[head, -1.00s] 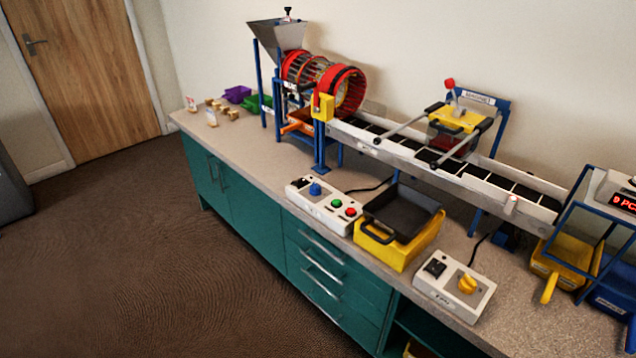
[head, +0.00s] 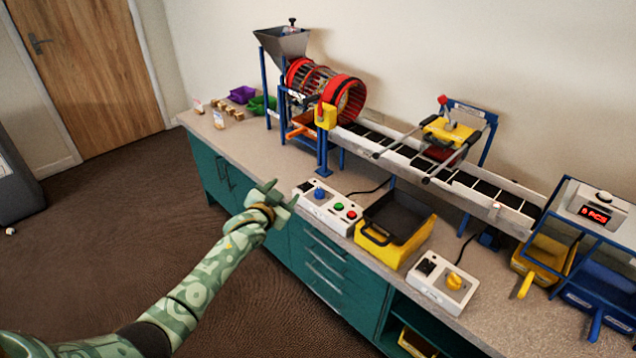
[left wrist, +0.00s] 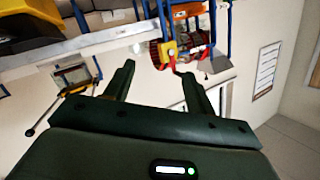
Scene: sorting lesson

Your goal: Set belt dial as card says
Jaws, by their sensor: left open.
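One white control box (head: 328,206) has a blue dial (head: 320,193), a green button and a red button. My left gripper (head: 281,194) is open and empty, near the counter's front edge, left of the blue-dial box. Its open fingers also show in the left wrist view (left wrist: 157,72). My right gripper is not in view.
A conveyor belt (head: 470,186) runs behind the boxes from a red drum (head: 343,98) below a hopper (head: 283,42). A black tray (head: 398,217) on a yellow stand sits between the boxes. A display frame (head: 595,213) stands at right. Floor in front is clear.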

